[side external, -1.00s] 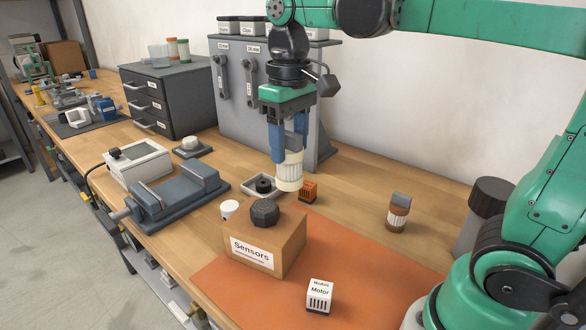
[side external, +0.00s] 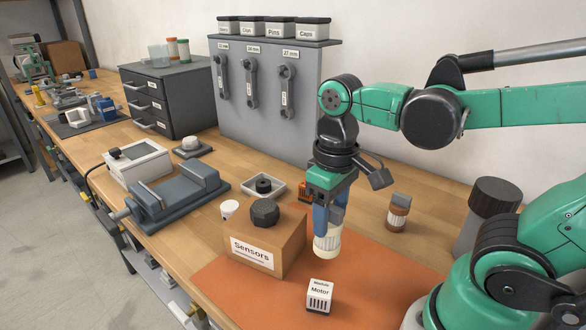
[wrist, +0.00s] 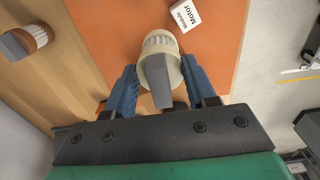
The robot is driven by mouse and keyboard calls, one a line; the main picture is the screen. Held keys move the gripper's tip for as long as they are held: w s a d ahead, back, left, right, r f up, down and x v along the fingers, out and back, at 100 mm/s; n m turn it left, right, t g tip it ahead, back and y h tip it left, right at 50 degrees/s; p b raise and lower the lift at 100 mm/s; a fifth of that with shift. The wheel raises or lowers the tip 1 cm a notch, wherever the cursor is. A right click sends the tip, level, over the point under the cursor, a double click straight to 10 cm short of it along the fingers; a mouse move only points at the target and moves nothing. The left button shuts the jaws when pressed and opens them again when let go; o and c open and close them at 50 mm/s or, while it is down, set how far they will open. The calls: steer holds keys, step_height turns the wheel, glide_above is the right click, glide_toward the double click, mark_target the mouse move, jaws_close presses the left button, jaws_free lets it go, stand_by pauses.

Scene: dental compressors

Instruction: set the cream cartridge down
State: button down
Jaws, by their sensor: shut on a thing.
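The cream cartridge (side external: 327,241) is a ribbed cream cylinder held upright between the blue fingers of my gripper (side external: 328,222). My gripper is shut on it, over the orange mat (side external: 375,262). In the wrist view the cartridge (wrist: 158,46) sits between the two blue fingers (wrist: 165,88), with a grey tab on its near side. I cannot tell whether its base touches the mat or hangs just above it.
A white Motor module (side external: 320,296) stands on the mat in front of the cartridge. The Sensors box (side external: 262,250) with a dark knob (side external: 264,212) is to the left. A brown cartridge (side external: 398,214) stands behind right. The mat's right part is clear.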

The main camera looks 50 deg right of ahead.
mark_target(327, 252)
steer(key=shift+f, duration=4)
steer(key=shift+f, duration=0.2)
steer(key=shift+c, duration=1.4)
jaws_free()
steer(key=shift+r, duration=0.15)
